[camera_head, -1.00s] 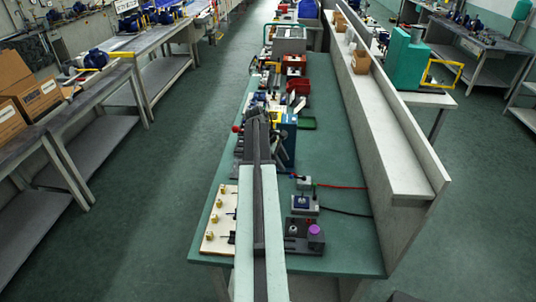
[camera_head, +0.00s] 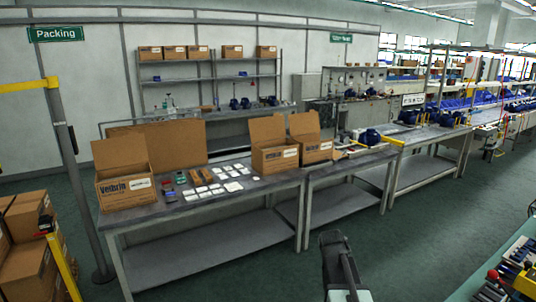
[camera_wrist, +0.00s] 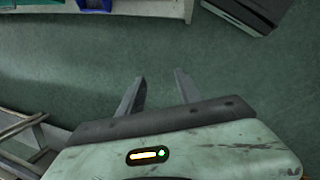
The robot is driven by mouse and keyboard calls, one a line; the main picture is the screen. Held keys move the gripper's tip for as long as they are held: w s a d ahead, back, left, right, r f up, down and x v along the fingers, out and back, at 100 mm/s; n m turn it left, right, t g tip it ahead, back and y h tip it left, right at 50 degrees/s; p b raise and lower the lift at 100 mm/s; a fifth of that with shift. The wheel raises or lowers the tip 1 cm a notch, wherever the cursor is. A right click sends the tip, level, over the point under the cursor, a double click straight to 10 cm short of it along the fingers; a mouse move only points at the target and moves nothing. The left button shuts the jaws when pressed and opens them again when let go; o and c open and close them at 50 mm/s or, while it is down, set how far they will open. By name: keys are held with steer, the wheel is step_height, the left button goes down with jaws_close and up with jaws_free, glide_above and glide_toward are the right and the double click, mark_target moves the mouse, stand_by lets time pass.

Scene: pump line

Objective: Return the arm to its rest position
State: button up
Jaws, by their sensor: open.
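My gripper (camera_wrist: 160,92) shows in the wrist view with its two grey fingers apart and nothing between them. It is above the green floor. In the head view the end of my arm (camera_head: 342,268) shows at the bottom, right of the middle, over the floor in front of the packing tables. The fingers cannot be made out there.
A packing table (camera_head: 215,205) with open cardboard boxes (camera_head: 125,190) stands ahead. A yellow-topped post (camera_head: 72,160) and stacked boxes (camera_head: 28,250) are at left. A green bench (camera_head: 478,285) with parts is at lower right. The floor (camera_head: 415,240) between is clear.

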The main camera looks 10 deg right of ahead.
steer(key=s+a+m+y, duration=0.1)
steer(key=s+a+m, duration=0.2)
steer(key=a, duration=0.6)
steer(key=s+a+m+y, duration=0.1)
steer(key=s+a+m, duration=0.1)
steer(key=a+m, duration=0.3)
steer(key=a, duration=0.4)
steer(key=shift+s+f+y, duration=0.4)
